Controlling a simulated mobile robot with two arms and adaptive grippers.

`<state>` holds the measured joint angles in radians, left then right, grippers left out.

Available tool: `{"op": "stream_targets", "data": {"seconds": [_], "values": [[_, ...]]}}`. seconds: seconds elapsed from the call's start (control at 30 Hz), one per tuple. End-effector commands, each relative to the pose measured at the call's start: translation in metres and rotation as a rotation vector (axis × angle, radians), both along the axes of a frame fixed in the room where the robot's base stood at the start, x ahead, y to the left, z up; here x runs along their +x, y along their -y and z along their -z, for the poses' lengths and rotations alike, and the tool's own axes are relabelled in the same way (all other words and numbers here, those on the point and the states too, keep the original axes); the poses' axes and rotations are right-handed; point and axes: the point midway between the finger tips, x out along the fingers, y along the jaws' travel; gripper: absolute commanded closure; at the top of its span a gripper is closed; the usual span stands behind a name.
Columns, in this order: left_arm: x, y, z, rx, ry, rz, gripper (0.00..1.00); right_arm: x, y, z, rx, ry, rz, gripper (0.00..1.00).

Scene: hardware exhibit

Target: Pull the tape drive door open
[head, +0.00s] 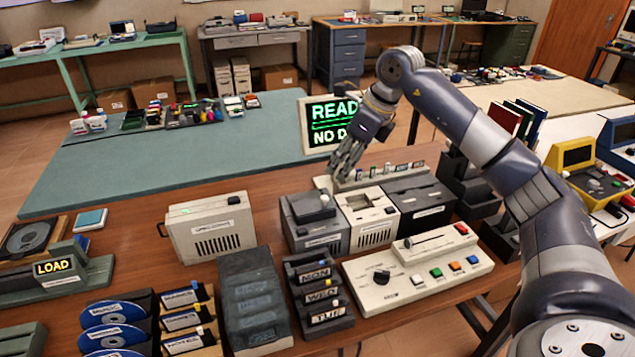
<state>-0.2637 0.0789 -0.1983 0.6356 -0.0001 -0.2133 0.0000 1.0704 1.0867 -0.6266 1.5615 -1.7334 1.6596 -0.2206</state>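A row of three units stands on the brown table: a grey one (316,224), a beige one (369,218) with an opening in its top, and a dark one (422,204). A separate beige box (211,229) with a vented front and a small black handle on its side stands to their left. I cannot tell for sure which of these is the tape drive. My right gripper (346,168) points down above and behind the beige unit, with nothing visible in it. Its fingers are too small to tell how wide they are apart. My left gripper is not in view.
A screen (331,124) stands behind my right gripper. A control panel (418,271) with a knob and coloured buttons lies in front of the units. A day-labelled rack (318,291) and a dark case (254,301) stand front left. The green mat (150,166) is mostly clear.

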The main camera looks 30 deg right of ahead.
Motion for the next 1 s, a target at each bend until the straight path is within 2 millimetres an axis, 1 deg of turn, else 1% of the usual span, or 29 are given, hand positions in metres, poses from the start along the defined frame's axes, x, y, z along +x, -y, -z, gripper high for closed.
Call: {"op": "stream_targets", "data": {"seconds": [0.03,0.07,0.2,0.3,0.37,0.47,0.57,0.6,0.7,0.77,0.87,1.0], "values": [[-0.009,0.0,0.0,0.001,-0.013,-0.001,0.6,0.0,0.002,0.003,-0.006,-0.007,0.003,0.62],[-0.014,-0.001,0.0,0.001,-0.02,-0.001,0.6,0.0,0.002,0.005,-0.007,-0.008,0.003,0.62],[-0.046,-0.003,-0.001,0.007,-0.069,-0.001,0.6,0.006,-0.003,0.026,-0.007,-0.012,0.002,0.62],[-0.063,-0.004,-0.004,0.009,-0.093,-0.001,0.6,0.013,-0.008,0.044,-0.005,-0.012,0.001,0.62],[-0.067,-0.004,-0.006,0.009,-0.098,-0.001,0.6,0.017,-0.01,0.054,-0.005,-0.011,0.001,0.62],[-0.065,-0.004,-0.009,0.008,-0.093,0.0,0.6,0.023,-0.014,0.07,-0.003,-0.01,0.002,0.62],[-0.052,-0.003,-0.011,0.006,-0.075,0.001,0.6,0.028,-0.017,0.083,-0.003,-0.009,0.001,0.62],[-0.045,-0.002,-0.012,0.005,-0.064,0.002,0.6,0.029,-0.018,0.087,-0.004,-0.007,0.001,0.62],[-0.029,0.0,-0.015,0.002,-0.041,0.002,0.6,0.032,-0.019,0.095,-0.004,-0.008,0.001,0.62],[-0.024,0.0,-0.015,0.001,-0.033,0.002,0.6,0.032,-0.02,0.098,-0.005,-0.007,0.001,0.62],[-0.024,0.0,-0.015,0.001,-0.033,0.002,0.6,0.033,-0.02,0.099,-0.004,-0.006,0.001,0.62],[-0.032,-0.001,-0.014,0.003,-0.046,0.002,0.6,0.033,-0.02,0.099,-0.004,-0.006,0.001,0.62]]}}
